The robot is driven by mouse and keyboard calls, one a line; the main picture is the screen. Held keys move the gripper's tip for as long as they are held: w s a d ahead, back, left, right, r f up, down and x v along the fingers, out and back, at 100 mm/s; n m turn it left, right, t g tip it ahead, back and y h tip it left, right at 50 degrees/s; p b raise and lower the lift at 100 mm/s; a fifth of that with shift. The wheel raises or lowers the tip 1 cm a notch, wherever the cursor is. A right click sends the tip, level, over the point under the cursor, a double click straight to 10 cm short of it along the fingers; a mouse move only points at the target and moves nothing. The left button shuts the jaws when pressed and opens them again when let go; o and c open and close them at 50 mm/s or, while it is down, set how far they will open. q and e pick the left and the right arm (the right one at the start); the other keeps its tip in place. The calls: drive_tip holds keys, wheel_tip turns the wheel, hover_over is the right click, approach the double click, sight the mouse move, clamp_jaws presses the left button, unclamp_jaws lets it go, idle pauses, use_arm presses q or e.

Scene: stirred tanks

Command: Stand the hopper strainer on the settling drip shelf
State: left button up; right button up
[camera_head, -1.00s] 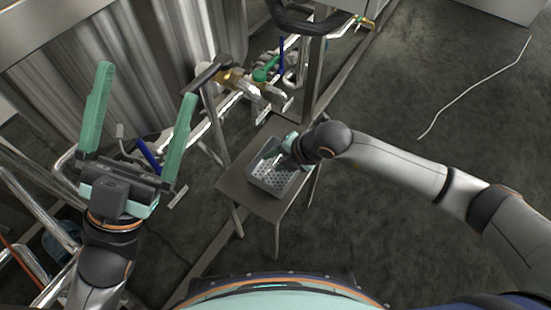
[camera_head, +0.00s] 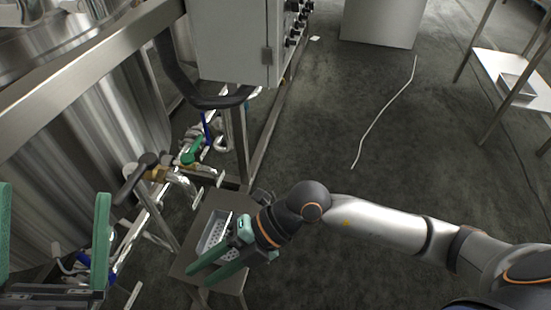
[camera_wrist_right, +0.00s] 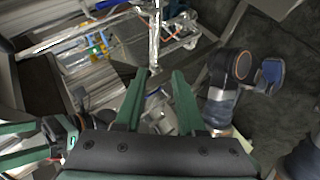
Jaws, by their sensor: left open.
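A grey box with a perforated floor (camera_head: 208,238), which looks like the strainer, sits on a small brown stand (camera_head: 182,266). My right gripper (camera_head: 202,275) reaches over it from the right and hides part of it. Its two green fingers are apart, pointing lower left. They also show apart in the right wrist view (camera_wrist_right: 160,74), with a pale, unclear object visible beyond or between them. My left gripper (camera_head: 54,225) is open and empty at the lower left edge. I cannot tell for certain which surface is the settling drip shelf.
A rack at the right has a pale shelf (camera_head: 488,66) bearing a shallow tray (camera_head: 519,87). A steel tank (camera_head: 95,130), pipes and a green-handled valve (camera_head: 192,152) stand left. A control cabinet (camera_head: 235,40) stands behind. A white cable (camera_head: 388,110) crosses otherwise open floor.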

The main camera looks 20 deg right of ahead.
drive_tip(key=s+r+m+y, duration=0.1)
drive_tip(key=s+r+y, duration=0.2)
drive_tip(key=r+y, duration=0.45)
drive_tip(key=s+r+y, duration=0.3)
drive_tip(key=r+y, duration=0.1)
drive_tip(key=r, duration=0.7)
drive_tip(key=w+d+r+m+t+h, duration=0.3)
drive_tip(key=d+m+t, duration=0.4)
drive_tip(key=t, duration=0.4)
drive_tip(key=w+d+r+m+t+h, duration=0.2)
drive_tip(key=d+r+m+t+h, duration=0.1)
drive_tip(key=d+m+t, duration=0.4)
drive_tip(key=m+t+h, duration=0.1)
drive_tip(key=m+t, duration=0.2)
drive_tip(key=t, duration=0.1)
drive_tip(key=shift+w+m, duration=0.3)
drive_tip(key=shift+w, duration=0.1)
drive_tip(key=shift+r+h, duration=0.1)
drive_tip(key=shift+h, duration=0.15)
